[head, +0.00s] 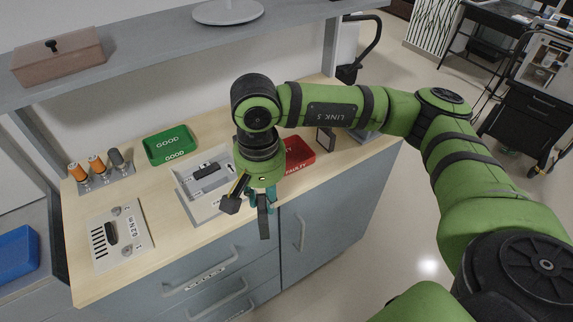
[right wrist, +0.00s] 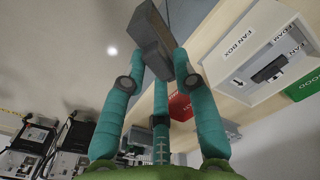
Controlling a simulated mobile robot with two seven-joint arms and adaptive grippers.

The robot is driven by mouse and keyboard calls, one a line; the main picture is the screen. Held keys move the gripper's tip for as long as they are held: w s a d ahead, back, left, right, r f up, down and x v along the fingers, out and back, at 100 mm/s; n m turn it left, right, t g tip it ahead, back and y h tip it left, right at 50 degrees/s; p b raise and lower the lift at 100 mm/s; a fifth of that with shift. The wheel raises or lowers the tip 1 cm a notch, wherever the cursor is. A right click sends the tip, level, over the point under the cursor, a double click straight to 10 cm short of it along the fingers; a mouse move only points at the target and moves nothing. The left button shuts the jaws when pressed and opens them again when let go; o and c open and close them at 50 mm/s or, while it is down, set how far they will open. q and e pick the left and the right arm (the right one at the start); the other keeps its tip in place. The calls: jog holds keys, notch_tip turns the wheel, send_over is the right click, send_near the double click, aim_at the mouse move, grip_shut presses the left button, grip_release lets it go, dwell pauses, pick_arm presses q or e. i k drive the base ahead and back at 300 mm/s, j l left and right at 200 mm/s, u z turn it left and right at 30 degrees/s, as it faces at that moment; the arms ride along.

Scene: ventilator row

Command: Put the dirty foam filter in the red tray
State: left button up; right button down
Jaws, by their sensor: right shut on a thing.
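My right gripper (head: 264,200), with teal fingers, is shut on a dark grey slab, seemingly the foam filter (head: 264,222). It hangs down at the front edge of the bench, beside the white fan box and left of the red tray. In the right wrist view the gripper (right wrist: 155,70) has the grey filter (right wrist: 148,30) between its fingertips, clear of any surface. The red tray (head: 300,156), marked FAULTY, stands on the bench, partly hidden by my right arm. It also shows in the right wrist view (right wrist: 180,106) behind the fingers. My left gripper is not in view.
A white fan box (head: 190,190) lies open on the bench. A green GOOD tray (head: 170,146) stands behind it. Orange and grey screwdrivers (head: 97,165) and a torque plate (head: 118,235) are at the left. A shelf (head: 150,45) runs above the bench.

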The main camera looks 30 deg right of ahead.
aim_at(288, 160)
jog(key=i+l, duration=0.2)
jog(key=l, duration=0.15)
jog(key=i+l, duration=0.2)
jog(key=l, duration=0.15)
jog(key=i+l, duration=0.2)
jog(key=l, duration=0.15)
